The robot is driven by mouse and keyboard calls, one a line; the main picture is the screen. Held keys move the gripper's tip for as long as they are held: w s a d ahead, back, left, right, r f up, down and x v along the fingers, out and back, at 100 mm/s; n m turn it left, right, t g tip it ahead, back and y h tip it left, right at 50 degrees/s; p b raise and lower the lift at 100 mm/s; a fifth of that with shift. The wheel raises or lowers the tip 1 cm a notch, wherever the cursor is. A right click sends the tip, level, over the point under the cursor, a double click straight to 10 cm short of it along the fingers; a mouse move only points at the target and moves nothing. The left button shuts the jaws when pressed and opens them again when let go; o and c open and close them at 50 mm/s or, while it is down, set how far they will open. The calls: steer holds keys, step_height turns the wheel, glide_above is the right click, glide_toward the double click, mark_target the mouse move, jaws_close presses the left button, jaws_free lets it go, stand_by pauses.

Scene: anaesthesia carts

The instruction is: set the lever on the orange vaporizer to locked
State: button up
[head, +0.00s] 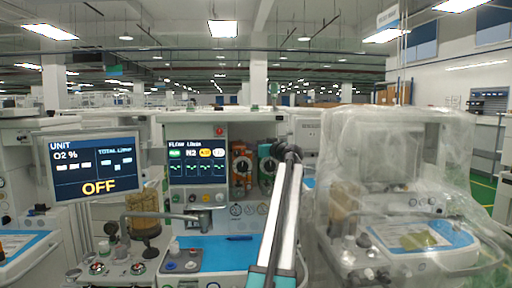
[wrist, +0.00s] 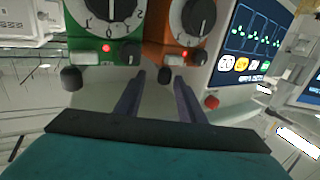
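The orange vaporizer (wrist: 157,48) is at the top of the wrist view, with a white numbered dial, a red light and a black knob-ended lever (wrist: 165,76) at its lower left. It also shows in the head view (head: 241,178), left of my arm. My gripper (wrist: 160,77) is open, its two dark fingers pointing at the vaporizers. The lever's end appears between the fingertips; I cannot tell whether they touch it. In the head view my gripper (head: 287,152) is a dark shape in front of the machine, its fingers not clear.
The green vaporizer (wrist: 92,47) stands beside the orange one, with its own black lever end (wrist: 72,78). A flow screen (head: 197,163) is left of the vaporizers in the head view. A blue work surface (head: 215,256) lies below. A plastic-wrapped machine (head: 380,150) stands at right.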

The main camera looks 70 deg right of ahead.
steer(key=shift+a, duration=0.1)
steer(key=b+v, duration=0.1)
steer(key=v, duration=1.2)
steer(key=shift+s+a, duration=0.2)
steer(key=shift+s, duration=0.1)
